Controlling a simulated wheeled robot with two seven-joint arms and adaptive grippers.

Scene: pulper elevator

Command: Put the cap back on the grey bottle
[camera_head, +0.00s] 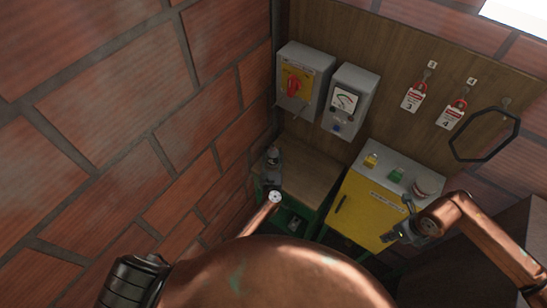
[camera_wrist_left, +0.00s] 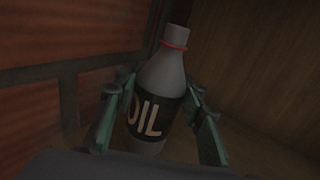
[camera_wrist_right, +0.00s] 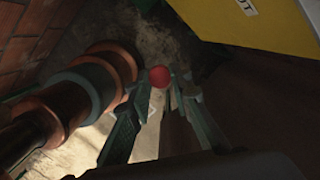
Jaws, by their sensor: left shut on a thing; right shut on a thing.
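The grey bottle (camera_wrist_left: 165,72) carries a black OIL label and a red ring at its neck. No cap shows on its neck, though its top is near the edge of the left wrist view. My left gripper (camera_wrist_left: 160,88) is shut around the bottle's body. In the head view the bottle (camera_head: 272,155) stands upright at the left of the wooden bench top (camera_head: 308,172), with my left gripper (camera_head: 271,178) at it. My right gripper (camera_wrist_right: 163,84) is shut on a small round red cap (camera_wrist_right: 160,77). In the head view my right gripper (camera_head: 398,233) is in front of the yellow cabinet, apart from the bottle.
The yellow cabinet (camera_head: 362,210) stands right of the bench, with a yellow (camera_head: 371,160) and a green (camera_head: 396,174) item on top. A red-switch box (camera_head: 304,75) and a gauge box (camera_head: 350,100) hang behind. A brick wall (camera_head: 120,110) closes the left side.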

